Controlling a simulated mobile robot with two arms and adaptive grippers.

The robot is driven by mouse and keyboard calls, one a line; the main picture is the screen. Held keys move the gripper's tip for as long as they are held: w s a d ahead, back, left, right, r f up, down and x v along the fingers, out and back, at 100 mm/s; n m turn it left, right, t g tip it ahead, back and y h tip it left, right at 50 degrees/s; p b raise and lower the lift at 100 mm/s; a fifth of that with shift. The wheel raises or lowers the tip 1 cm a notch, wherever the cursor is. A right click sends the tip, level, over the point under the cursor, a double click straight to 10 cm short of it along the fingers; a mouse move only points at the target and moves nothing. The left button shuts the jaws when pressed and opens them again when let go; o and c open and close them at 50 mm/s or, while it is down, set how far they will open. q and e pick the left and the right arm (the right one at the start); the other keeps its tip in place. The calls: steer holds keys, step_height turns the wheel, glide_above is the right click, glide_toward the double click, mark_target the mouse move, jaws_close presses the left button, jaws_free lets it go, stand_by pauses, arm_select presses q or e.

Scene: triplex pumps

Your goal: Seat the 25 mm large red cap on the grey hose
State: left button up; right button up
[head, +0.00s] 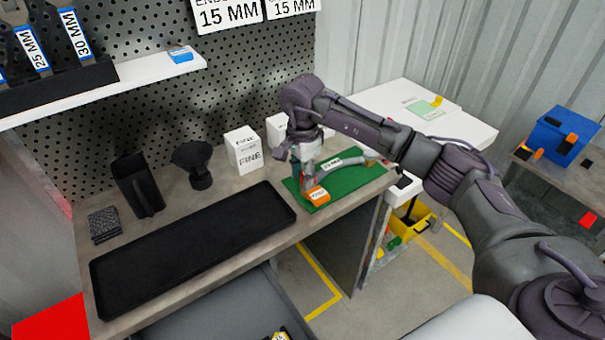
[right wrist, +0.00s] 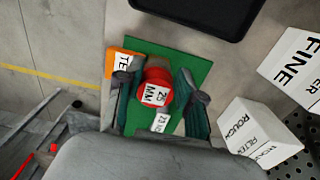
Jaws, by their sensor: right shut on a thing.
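My right gripper (head: 306,172) is low over the green mat (head: 281,188). In the right wrist view its two fingers (right wrist: 157,84) stand on either side of the red cap (right wrist: 155,77), which has a white 25 MM label, and are shut on it. In the head view the cap is mostly hidden by the gripper. The grey hose (head: 354,161) with a white label lies on the mat to the right of the gripper. In the right wrist view a small white label (right wrist: 159,123) shows just below the cap; whether cap and hose touch cannot be told. My left gripper is out of view.
An orange block (head: 317,195) lies on the mat beside the gripper. A black tray (head: 190,243) fills the bench front to the left. A white FINE box (head: 243,147), a black funnel-like part (head: 196,165) and a black holder (head: 137,185) stand behind.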

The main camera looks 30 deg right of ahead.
steer(key=shift+f+b, duration=0.4)
steer(key=shift+f, duration=0.2)
steer(key=o, duration=0.8)
step_height(320, 180, up, 12)
steer(key=shift+r, duration=0.1)
stand_by(0.3)
